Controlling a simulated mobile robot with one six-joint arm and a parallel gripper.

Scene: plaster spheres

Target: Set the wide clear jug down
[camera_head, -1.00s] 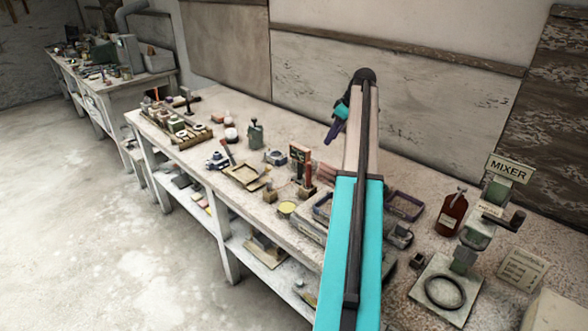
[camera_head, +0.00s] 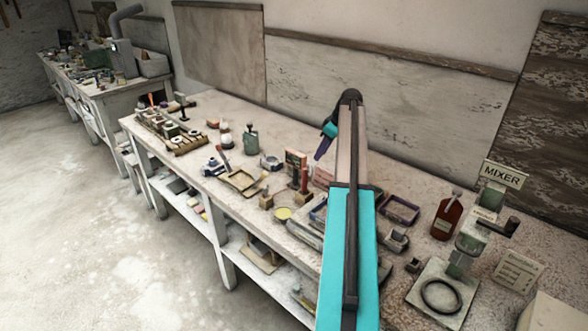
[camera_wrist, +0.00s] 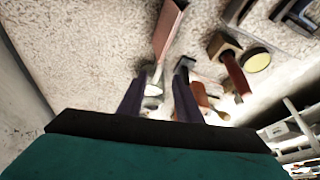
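My gripper (camera_head: 322,150) is high above the bench towards the back wall, with its dark purple fingers pointing down and left. In the wrist view my gripper (camera_wrist: 162,80) has its two fingers apart. A small pale, shiny shape (camera_wrist: 153,90) shows between them; I cannot tell what it is or whether it touches a finger. I cannot make out a wide clear jug in either view. No jug shows at the fingertips in the head view. My arm hides part of the bench.
The bench (camera_head: 225,112) carries several small items: a tan tray (camera_head: 240,180), a green bottle (camera_head: 251,143), a yellow-topped tin (camera_head: 283,213), a dark tray (camera_head: 401,209). At right stand a brown bottle (camera_head: 447,217) and the mixer (camera_head: 470,240) with a black ring on its base.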

